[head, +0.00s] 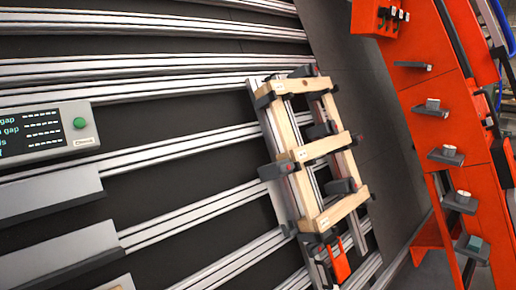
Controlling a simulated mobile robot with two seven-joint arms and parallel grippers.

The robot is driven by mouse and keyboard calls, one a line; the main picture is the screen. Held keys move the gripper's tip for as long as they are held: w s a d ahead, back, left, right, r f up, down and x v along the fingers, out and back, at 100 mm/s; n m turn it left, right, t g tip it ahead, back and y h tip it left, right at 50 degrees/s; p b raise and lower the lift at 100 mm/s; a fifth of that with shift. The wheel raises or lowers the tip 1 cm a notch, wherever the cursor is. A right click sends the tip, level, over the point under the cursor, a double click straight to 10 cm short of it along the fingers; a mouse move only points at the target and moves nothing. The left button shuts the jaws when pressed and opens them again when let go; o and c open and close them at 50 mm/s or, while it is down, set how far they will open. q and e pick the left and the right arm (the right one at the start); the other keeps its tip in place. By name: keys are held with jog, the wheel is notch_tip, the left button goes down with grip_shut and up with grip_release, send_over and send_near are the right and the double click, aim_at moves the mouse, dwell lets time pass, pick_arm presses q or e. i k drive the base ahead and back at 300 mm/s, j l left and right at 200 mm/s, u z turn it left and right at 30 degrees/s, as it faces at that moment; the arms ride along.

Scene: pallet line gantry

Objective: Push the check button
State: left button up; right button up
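A grey control box (85,110) with a dark display (32,131) sits at the left of the head view. Its display shows green and white text, cut off by the left picture edge. A round green button (79,123) is on the box's right part. A small light label (84,142) is below the button; its text is too small to read surely. Neither of my grippers is in view.
A wooden frame (318,148) lies in dark clamps on aluminium rails in the middle. An orange-handled clamp (339,262) is at its lower end. Orange machinery (447,120) with small brackets stands at the right. Grey blocks (68,252) lie at the lower left.

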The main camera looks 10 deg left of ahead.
aim_at(79, 123)
jog(key=u, duration=1.5)
